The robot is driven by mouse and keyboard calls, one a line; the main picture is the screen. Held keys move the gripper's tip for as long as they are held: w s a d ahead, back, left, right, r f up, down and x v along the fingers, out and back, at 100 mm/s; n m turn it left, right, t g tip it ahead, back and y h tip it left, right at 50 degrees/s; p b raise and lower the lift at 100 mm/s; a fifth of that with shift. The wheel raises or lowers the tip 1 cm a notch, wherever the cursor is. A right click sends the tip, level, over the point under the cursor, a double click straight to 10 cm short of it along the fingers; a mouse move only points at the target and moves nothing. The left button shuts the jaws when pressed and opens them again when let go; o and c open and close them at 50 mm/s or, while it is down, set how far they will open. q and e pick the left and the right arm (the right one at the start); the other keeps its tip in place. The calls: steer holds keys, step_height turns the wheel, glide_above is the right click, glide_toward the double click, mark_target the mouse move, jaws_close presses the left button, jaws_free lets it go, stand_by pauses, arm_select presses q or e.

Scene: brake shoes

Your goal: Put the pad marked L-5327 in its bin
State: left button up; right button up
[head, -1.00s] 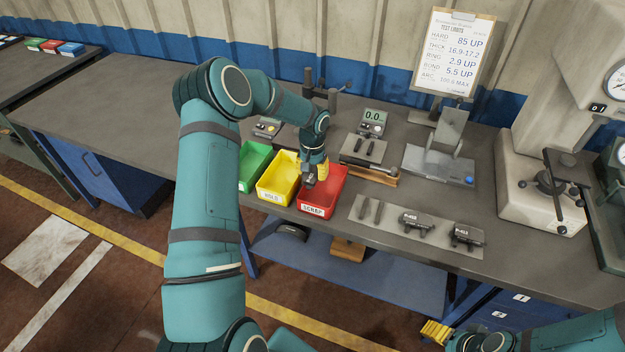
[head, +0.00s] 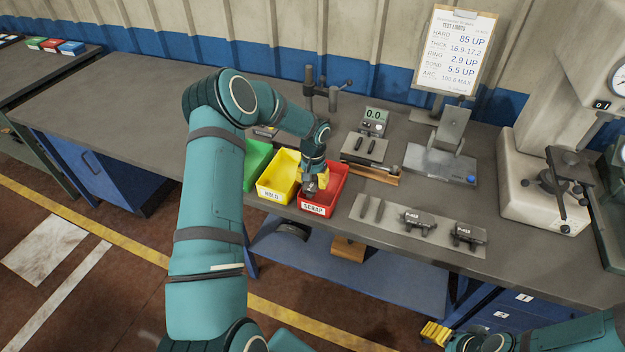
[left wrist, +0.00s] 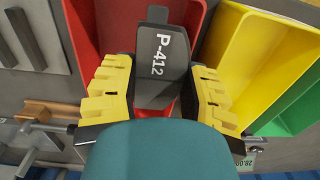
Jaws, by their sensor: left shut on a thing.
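My left gripper (head: 313,181) is over the red bin (head: 320,210) labelled SCRAP. In the left wrist view its yellow fingers (left wrist: 157,98) are shut on a dark pad (left wrist: 166,62), which reads P-412, not L-5327. The red bin's wall (left wrist: 100,25) shows behind the pad. The yellow bin (head: 272,194), labelled HOLD, stands to its left. The green bin (head: 257,158) is partly hidden by my left arm, and its label does not show. Two more dark pads (head: 418,221) (head: 467,235) lie on a grey plate. My right gripper (head: 436,333) is at the bottom right, its opening unclear.
The grey plate (head: 395,218) also holds two thin dark pieces. Behind are a gauge reading 0.0 (head: 375,118), a metal stand (head: 445,150), and a clipboard of test limits (head: 460,50). A press (head: 548,185) stands at the right. The bench left of the bins is clear.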

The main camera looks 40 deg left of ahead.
arm_select(q)
steer(key=o, duration=1.2)
